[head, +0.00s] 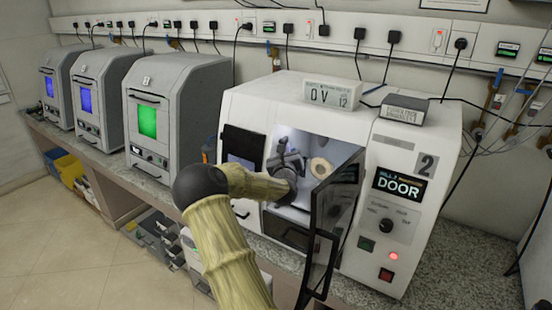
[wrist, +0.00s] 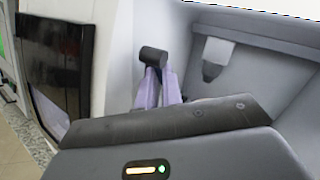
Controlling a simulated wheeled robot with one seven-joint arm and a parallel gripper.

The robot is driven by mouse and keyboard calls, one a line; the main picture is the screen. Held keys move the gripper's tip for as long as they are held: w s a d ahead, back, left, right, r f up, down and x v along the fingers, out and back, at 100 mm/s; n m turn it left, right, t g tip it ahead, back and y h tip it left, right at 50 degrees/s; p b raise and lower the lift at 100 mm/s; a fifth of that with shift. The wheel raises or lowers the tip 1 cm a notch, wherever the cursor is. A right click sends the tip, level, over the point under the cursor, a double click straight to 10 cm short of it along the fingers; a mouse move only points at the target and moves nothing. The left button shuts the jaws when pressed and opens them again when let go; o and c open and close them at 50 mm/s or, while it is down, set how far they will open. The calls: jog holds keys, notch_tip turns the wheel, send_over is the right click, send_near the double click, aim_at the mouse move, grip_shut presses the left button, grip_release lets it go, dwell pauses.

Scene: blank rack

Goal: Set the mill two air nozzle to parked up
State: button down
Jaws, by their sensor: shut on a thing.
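Mill two (head: 415,165) is a white machine marked 2, with its dark glass door (head: 335,215) swung open. Its display (head: 399,187) reads DOOR. My arm reaches through the opening into the lit chamber. In the wrist view, my gripper (wrist: 158,82) has purple fingers closed on a short dark cylindrical piece, seemingly the air nozzle (wrist: 153,54). My gripper's dark body hides what lies below it. A grey fitting with a dark tip (wrist: 212,66) hangs on the chamber wall to the right, apart from the fingers. The nozzle's angle is hard to tell.
The open door stands close to the right of my forearm. A round beige disc (head: 321,168) sits inside the chamber. Several smaller grey machines (head: 178,105) line the bench to the left. A red light glows (head: 393,256).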

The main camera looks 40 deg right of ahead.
dwell(0.4)
jog(key=c, duration=1.8)
grip_release()
jog(key=shift+a, duration=0.1)
jog(key=b+v, duration=0.4)
jog(key=v, duration=1.3)
jog(key=shift+s+a+f, duration=0.1)
jog(key=shift+s+f, duration=0.05)
